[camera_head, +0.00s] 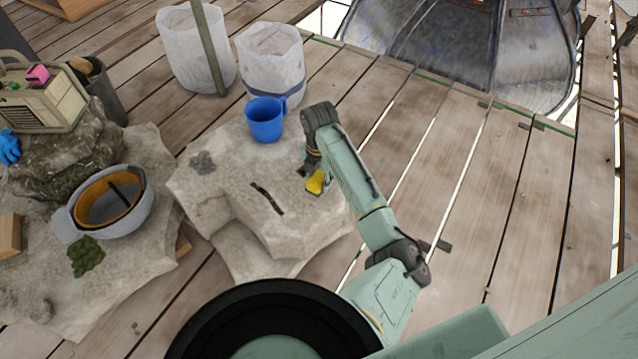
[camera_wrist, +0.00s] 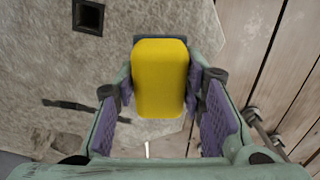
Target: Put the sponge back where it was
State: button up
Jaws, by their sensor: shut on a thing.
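The yellow sponge (camera_head: 316,183) is over the right edge of the middle stone block (camera_head: 225,205). In the wrist view the sponge (camera_wrist: 160,80) sits between my two fingertips, its broad yellow face toward the camera. My gripper (camera_head: 311,172) is shut on it and points down. The wrist view shows both fingers with purple pads, one on each side of the sponge (camera_wrist: 163,82). I cannot tell whether the sponge touches the stone, as its underside is hidden.
A blue mug (camera_head: 264,122) stands at the back of the stone. A dark strip (camera_head: 267,198) lies on its top. Two white buckets (camera_head: 270,65) stand behind. A helmet (camera_head: 140,212) and a radio-like box (camera_head: 45,98) rest at left. Planks to the right are clear.

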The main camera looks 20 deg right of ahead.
aim_at(319, 185)
jog(key=shift+w+d+f, duration=0.1)
jog(key=shift+f, duration=1.65)
jog(key=shift+f, duration=0.15)
jog(key=o, duration=1.1)
jog(key=shift+o, duration=0.2)
